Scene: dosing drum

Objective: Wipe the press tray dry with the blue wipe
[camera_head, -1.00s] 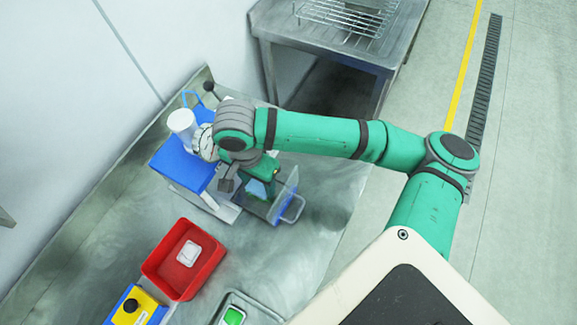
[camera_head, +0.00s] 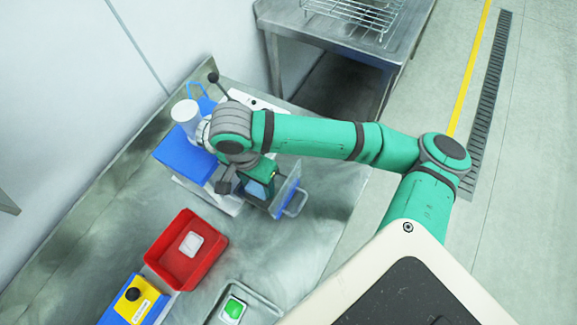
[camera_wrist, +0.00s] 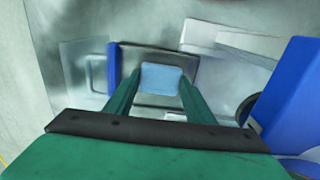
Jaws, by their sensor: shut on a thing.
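My gripper (camera_wrist: 160,92) is shut on the light blue wipe (camera_wrist: 161,78), which sits flat between its two green fingers. In the head view the gripper (camera_head: 262,178) points down at the front of the blue and white press (camera_head: 183,156), with the wipe (camera_head: 258,189) partly in view under it. The press tray (camera_wrist: 150,58) is a grey metal tray with a blue front panel and a handle (camera_head: 297,204). The wipe is over the tray in the wrist view; I cannot tell whether it touches. My fingers hide part of the tray.
A red bin (camera_head: 158,262) holding a white piece stands in front of the press. A yellow and blue button box (camera_head: 137,303) and a grey tray (camera_head: 262,309) with a green-and-white item are nearer. A metal table (camera_head: 345,48) with a wire rack stands behind.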

